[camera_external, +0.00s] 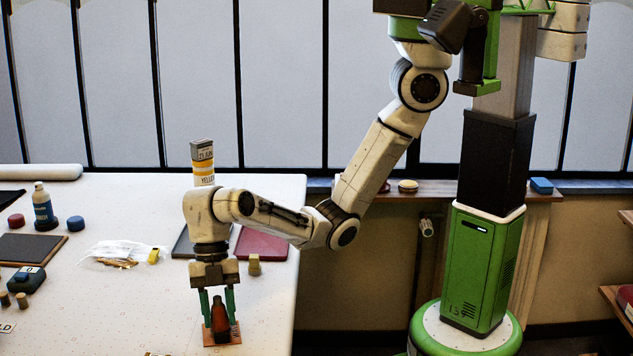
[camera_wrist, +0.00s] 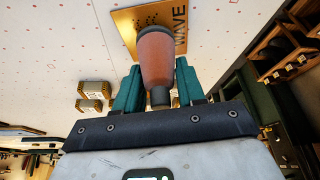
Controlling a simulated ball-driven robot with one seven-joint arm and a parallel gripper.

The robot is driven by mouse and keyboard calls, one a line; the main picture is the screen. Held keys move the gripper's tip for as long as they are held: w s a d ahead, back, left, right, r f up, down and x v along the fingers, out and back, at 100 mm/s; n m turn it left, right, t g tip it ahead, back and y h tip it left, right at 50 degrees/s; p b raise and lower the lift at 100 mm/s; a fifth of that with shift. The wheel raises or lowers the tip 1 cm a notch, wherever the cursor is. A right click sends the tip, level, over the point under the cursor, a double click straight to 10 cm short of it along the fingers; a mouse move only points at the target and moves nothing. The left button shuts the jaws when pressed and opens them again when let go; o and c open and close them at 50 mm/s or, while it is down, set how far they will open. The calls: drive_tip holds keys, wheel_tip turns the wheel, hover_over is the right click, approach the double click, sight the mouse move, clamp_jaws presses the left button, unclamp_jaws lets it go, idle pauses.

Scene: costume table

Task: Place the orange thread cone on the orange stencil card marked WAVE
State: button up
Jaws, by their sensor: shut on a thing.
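The orange thread cone (camera_external: 220,318) has a dark tip and stands upright between the teal fingers of my gripper (camera_external: 219,301), low at the table's near right part. In the wrist view my gripper (camera_wrist: 157,92) is shut on the cone (camera_wrist: 156,58). The orange stencil card (camera_external: 235,335) lies flat at the foot of the cone. In the wrist view the card (camera_wrist: 135,20) shows the word WAVE beyond the cone, which covers part of it. I cannot tell whether the cone's base touches the card.
A tall yellow-labelled box (camera_external: 203,163) stands farther back. The table's right edge is close to the card. A clear bag (camera_external: 118,252) lies left, with open table between.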

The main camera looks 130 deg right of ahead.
drive_tip(key=shift+f, duration=0.35)
drive_tip(key=shift+f, duration=0.1)
drive_tip(key=o, duration=1)
drive_tip(key=shift+o, duration=0.2)
drive_tip(key=p+v, duration=0.3)
drive_tip(key=v, duration=0.9)
